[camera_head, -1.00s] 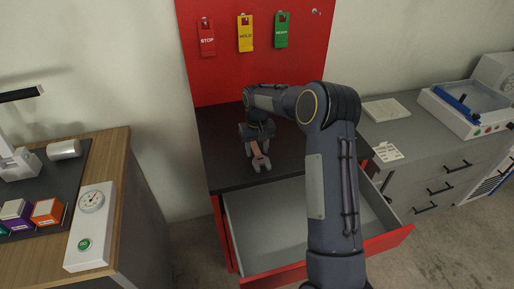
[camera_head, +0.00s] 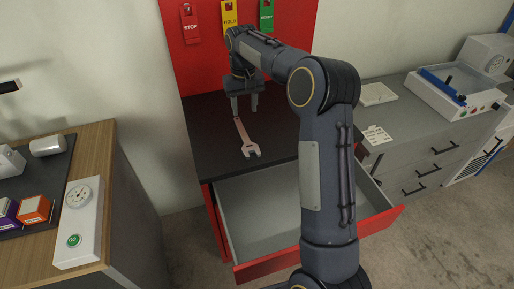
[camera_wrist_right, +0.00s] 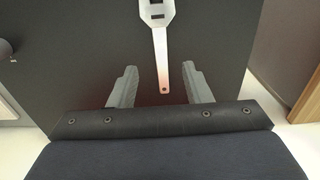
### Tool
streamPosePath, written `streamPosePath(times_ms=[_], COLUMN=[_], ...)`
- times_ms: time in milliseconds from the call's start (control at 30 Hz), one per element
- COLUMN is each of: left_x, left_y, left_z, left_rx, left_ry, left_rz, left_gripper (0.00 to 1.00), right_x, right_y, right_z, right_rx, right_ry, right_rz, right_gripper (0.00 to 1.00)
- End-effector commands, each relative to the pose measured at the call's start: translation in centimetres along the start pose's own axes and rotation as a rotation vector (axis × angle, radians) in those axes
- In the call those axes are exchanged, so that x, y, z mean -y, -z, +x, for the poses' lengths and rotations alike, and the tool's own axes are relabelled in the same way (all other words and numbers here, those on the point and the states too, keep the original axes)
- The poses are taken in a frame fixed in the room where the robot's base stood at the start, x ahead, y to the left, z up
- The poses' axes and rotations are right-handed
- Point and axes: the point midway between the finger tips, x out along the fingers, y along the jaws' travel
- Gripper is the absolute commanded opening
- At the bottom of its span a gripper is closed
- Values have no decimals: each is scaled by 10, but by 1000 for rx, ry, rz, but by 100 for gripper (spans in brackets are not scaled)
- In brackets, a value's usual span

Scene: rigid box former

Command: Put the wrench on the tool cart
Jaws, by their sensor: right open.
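The wrench (camera_head: 244,138) lies flat on the black top of the red tool cart (camera_head: 200,154), its open jaw end toward the cart's front. It also shows in the right wrist view (camera_wrist_right: 160,50), where its handle end points toward the gap between my fingers. My right gripper (camera_head: 244,108) is open and empty, above the cart top just behind the wrench's handle end. In the right wrist view the two fingers (camera_wrist_right: 161,84) stand wide apart, with no contact on the wrench. My left gripper is not in view.
The cart's drawer (camera_head: 262,215) is pulled open, its red front jutting forward. STOP (camera_head: 190,24), HOLD and READY tags hang on the red back panel. A wooden cabinet (camera_head: 112,150) with a gauge box (camera_head: 79,222) stands left. A grey cabinet (camera_head: 410,130) stands right.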

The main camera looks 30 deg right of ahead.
Motion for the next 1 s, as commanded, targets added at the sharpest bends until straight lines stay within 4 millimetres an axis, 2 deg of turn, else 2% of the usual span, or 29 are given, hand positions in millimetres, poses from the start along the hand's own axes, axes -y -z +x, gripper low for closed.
streamPosePath(times_ms=[67,167,267,300,467,600,700,833,900,1000], left_x=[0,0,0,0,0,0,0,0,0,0], left_y=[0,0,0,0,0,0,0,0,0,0], left_z=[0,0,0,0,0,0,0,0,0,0], left_rx=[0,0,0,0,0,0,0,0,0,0], left_ry=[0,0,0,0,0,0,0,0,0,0], left_rz=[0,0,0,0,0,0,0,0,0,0], left_gripper=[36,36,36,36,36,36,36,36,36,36], right_x=[-1,-2,-1,0,10,23,34,46,50,52], right_y=[-6,-28,-70,-91,-182,-261,-307,-346,-357,-365], right_z=[-8,-27,-53,-62,-79,-69,-52,-28,-20,-14], right_rx=[-10,-41,-93,-117,-215,-299,-350,-396,-409,-420], right_ry=[9,44,101,128,231,313,360,399,412,420], right_rz=[-3,-13,-32,-39,-65,-81,-84,-86,-85,-84], right_gripper=[44,44,44,44,44,44,44,44,44,44])
